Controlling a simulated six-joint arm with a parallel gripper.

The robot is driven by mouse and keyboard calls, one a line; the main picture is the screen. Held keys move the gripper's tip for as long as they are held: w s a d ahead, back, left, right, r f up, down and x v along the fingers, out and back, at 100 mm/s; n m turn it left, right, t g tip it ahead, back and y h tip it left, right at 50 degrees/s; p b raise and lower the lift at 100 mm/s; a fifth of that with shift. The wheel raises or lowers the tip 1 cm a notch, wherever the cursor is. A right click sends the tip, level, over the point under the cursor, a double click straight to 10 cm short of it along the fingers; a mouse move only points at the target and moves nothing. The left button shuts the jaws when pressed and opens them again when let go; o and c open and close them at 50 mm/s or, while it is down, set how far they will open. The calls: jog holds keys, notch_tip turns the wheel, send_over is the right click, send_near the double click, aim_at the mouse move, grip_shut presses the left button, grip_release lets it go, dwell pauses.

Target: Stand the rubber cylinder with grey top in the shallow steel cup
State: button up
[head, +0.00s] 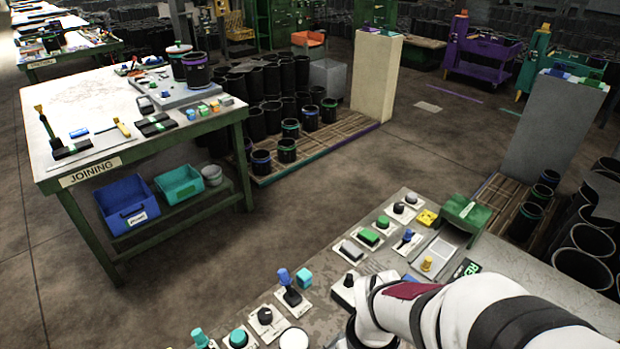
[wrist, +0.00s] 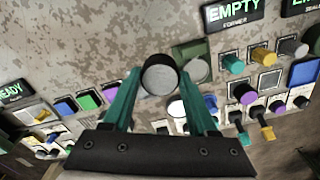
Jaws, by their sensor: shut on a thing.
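My gripper (wrist: 160,82) shows in the wrist view with its two teal fingers shut on a black rubber cylinder with a grey round top (wrist: 160,76). The cylinder is held between the fingertips, its grey top facing the camera. Just right of it, partly behind the right finger, is a round grey shallow dish on a green square base (wrist: 197,70), which may be the steel cup. I cannot tell whether the cylinder touches the panel below. In the head view my white arm covers the lower right, and the fingers and cylinder cannot be made out.
The worn grey panel (wrist: 90,50) is bare at upper left in the wrist view. Coloured knobs and buttons crowd its right side, including a purple knob (wrist: 243,93) and a teal knob (wrist: 233,64). An EMPTY sign (wrist: 233,13) stands above. In the head view a green workbench (head: 110,85) stands left.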

jog(key=a+f, duration=0.1)
jog(key=a, duration=0.2)
jog(key=a+f, duration=0.2)
jog(key=a, duration=0.1)
jog(key=a+f, duration=0.2)
jog(key=a, duration=0.1)
jog(key=shift+w+f, duration=0.2)
jog(key=shift+w, duration=0.05)
jog(key=shift+a+f, duration=0.15)
jog(key=shift+f, duration=0.95)
jog(key=shift+a+f, duration=0.1)
jog(key=shift+f, duration=0.95)
jog(key=o, duration=1.4)
jog(key=shift+w+f, duration=0.1)
notch_tip(320, 180, up, 12)
jog(key=s+d+r+m, duration=0.2)
jog(key=s+d+m, duration=0.1)
jog(key=s+d+r+m+y, duration=0.1)
jog(key=s+d+r+m, duration=0.2)
jog(key=s, duration=0.1)
jog(key=s+d+r+m, duration=0.2)
jog(key=s+d+m, duration=0.1)
jog(key=s+m, duration=0.1)
jog(key=shift+r+y, duration=0.15)
jog(key=shift+y, duration=0.25)
